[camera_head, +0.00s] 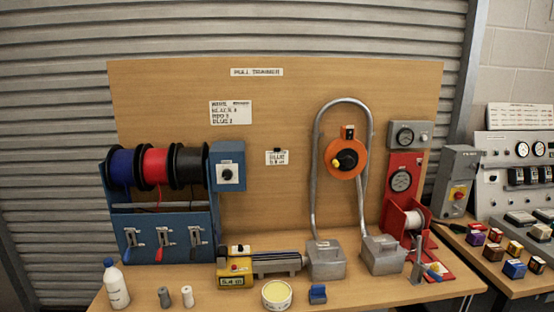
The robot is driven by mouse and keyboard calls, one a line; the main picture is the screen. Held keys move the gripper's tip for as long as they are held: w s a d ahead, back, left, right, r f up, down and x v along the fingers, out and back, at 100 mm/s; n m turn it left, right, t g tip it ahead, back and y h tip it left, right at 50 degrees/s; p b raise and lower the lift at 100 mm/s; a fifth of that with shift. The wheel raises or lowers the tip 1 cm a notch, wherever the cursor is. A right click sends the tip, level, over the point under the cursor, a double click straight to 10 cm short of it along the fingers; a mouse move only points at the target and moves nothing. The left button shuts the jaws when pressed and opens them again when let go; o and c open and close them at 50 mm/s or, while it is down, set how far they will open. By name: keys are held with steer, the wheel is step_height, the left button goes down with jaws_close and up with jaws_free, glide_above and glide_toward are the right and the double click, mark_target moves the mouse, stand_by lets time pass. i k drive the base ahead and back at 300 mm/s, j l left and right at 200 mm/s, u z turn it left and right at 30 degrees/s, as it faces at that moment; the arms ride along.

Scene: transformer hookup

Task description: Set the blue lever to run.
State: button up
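A blue rack (125,228) stands at the left of the bench and holds a blue spool (121,168), a red spool (155,166) and a black spool (186,168). Its front carries three small levers on light plates. The left lever (132,238), below the blue spool, seems to be the blue one; its grip blends into the blue panel. The middle lever (163,241) has a red grip hanging down, and the right lever (195,238) looks dark. Lever markings are too small to read. My gripper is not in view.
A white bottle (116,285) and small cylinders (165,297) stand before the rack. A yellow machine (234,272), a round tin (277,294) and a small blue block (317,293) lie to the right. A blue box with a knob (228,170) adjoins the spools.

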mark_target(126, 256)
steer(key=i+j+u, duration=0.15)
steer(key=u, duration=0.2)
steer(key=i+u, duration=0.3)
steer(key=i+j+u, duration=0.1)
steer(key=u, duration=0.25)
steer(key=i, duration=0.05)
